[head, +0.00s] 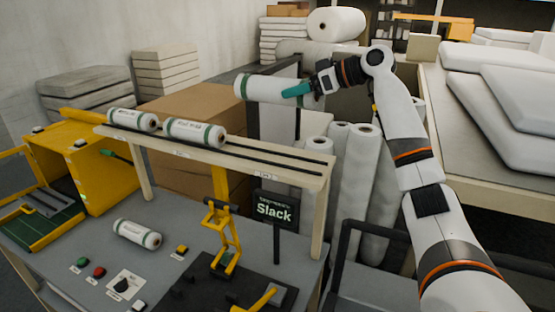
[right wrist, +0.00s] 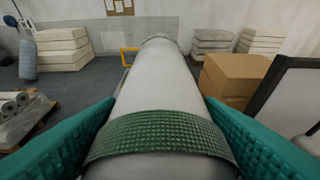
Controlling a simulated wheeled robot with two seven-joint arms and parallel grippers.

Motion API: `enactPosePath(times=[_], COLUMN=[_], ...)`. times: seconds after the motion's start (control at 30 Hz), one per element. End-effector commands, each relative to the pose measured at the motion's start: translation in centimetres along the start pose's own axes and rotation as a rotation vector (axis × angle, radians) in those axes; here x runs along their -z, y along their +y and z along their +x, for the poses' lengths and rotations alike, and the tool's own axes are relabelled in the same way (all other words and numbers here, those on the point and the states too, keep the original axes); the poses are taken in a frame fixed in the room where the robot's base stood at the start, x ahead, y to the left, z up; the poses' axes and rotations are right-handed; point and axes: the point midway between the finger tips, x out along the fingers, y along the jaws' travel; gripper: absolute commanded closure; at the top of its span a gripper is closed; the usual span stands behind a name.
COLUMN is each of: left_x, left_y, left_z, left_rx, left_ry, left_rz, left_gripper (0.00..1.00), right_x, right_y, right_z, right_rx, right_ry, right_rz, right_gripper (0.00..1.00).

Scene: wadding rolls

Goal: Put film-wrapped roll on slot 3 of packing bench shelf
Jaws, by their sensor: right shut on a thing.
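A white film-wrapped roll with green bands (head: 262,87) is held in my right gripper (head: 297,90), above and behind the shelf's right part. In the right wrist view the roll (right wrist: 160,85) runs away from the camera between the teal fingers, which press on both sides near its green band (right wrist: 160,133). The packing bench shelf (head: 240,156) is a pale board with dark rails. Two similar rolls lie on its left and middle parts, one at the left (head: 132,120) and one beside it (head: 195,132). The right part, with a small label (head: 266,176), is bare. My left gripper is not in view.
Another banded roll (head: 137,234) lies on the bench top (head: 185,215) below the shelf. Cardboard boxes (head: 195,105) are behind.

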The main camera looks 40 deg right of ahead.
Motion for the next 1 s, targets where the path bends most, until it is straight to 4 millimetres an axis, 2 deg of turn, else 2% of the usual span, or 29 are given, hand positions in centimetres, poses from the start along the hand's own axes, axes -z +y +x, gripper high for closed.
enactPosePath(times=[0.03, 0.5, 0.67, 0.9, 1.0], left_x=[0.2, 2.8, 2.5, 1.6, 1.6], left_y=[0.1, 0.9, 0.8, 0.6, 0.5], left_z=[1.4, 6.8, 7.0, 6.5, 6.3], left_rx=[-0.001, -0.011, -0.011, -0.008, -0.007], left_ry=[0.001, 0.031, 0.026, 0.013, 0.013], left_rz=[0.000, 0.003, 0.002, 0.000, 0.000], left_gripper=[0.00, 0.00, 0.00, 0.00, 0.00], right_x=[1.2, 6.4, 7.7, 11.1, 11.7], right_y=[0.0, 0.0, 0.0, 0.0, 0.1], right_z=[0.5, 2.6, 3.2, 4.6, 4.9], right_rx=[0.000, 0.000, -0.001, -0.001, -0.001], right_ry=[-0.002, -0.002, 0.001, 0.002, -0.001], right_rz=[-0.001, 0.000, 0.001, 0.002, 0.000], right_gripper=[0.65, 0.65, 0.65, 0.65, 0.65])
